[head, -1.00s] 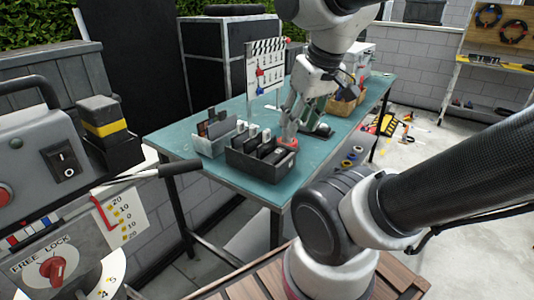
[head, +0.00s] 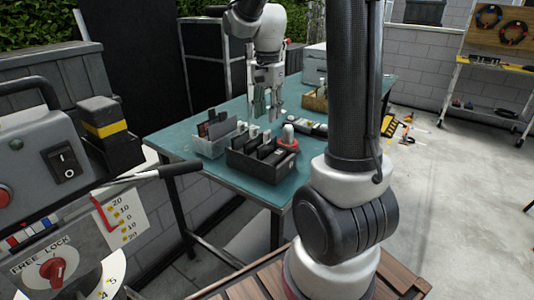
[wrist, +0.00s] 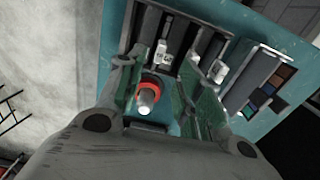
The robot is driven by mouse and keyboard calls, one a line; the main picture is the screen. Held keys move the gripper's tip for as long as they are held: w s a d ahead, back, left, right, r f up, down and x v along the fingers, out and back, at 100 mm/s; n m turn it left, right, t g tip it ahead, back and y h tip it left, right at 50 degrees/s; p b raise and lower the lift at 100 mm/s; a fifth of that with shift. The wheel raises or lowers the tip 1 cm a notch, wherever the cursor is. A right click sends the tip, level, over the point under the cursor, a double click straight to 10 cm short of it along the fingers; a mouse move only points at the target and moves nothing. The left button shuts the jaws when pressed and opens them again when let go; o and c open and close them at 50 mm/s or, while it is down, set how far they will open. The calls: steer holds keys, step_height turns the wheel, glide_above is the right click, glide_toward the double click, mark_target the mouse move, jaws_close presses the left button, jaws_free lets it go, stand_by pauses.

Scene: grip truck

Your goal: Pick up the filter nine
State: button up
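Several upright filters stand in a dark slotted box (head: 238,158) on the teal table, with small white tabs (head: 254,131) on top. In the wrist view the tabs (wrist: 161,55) carry marks too small to read, so I cannot tell which filter is nine. My gripper (head: 267,110) hangs above the table, just behind the dark box, pointing down. In the wrist view its two fingers (wrist: 166,85) are spread apart with nothing clearly held between them. Beyond the fingers show the box and a pale knob with a red ring (wrist: 148,90).
The knob with the red ring (head: 288,136) stands right beside the dark box. A wooden crate (head: 314,102) is farther back. The teal table's (head: 178,138) front left is clear.

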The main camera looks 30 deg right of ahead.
mark_target(267, 131)
steer(key=f, duration=0.7)
steer(key=shift+s+a+f, duration=0.2)
steer(key=shift+a+f, duration=0.05)
steer(key=shift+f, duration=0.15)
jaws_close()
